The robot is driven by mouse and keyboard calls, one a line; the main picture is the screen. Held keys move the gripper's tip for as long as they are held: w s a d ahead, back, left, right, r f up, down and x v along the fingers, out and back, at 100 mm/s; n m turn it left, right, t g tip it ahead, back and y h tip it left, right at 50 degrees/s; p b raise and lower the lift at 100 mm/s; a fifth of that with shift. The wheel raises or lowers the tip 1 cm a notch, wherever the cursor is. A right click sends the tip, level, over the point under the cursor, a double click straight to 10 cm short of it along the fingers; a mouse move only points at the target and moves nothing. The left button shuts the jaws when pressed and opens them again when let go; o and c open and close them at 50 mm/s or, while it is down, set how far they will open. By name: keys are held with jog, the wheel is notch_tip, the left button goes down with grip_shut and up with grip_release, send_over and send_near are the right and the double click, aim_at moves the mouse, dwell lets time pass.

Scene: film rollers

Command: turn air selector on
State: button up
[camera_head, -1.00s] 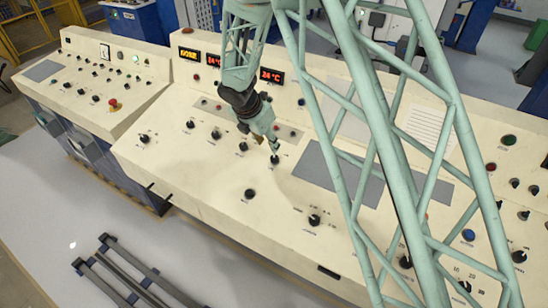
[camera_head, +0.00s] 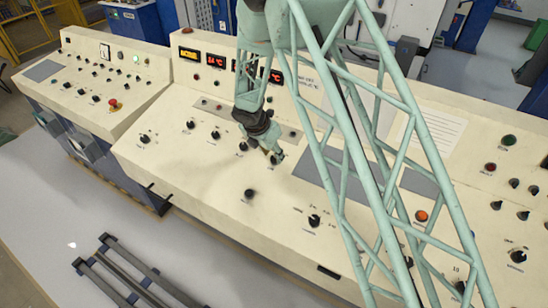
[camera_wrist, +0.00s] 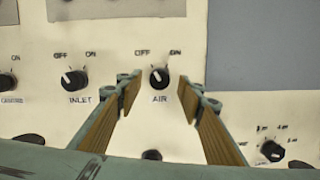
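The air selector (camera_wrist: 159,78) is a black knob with a white pointer mark, above the label AIR. In the wrist view its pointer leans up and left, toward OFF; ON is printed at its upper right. My gripper (camera_wrist: 158,93) is open, with one wood-coloured finger pad on each side of the knob in the picture and nothing between them. I cannot tell from this view how far the fingertips are from the panel. In the head view my gripper (camera_head: 276,160) is low over the panel and hides the air selector or nearly all of it.
The inlet selector (camera_wrist: 74,79) is close to the left finger, its pointer also toward OFF. Another black knob (camera_wrist: 152,155) lies below, partly hidden. A multi-position knob (camera_wrist: 271,151) is at lower right. A flat grey plate (camera_wrist: 262,50) lies to the right.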

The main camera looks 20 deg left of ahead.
jog(key=shift+x, duration=1.4)
jog(key=shift+c, duration=0.7)
jog(key=c, duration=0.7)
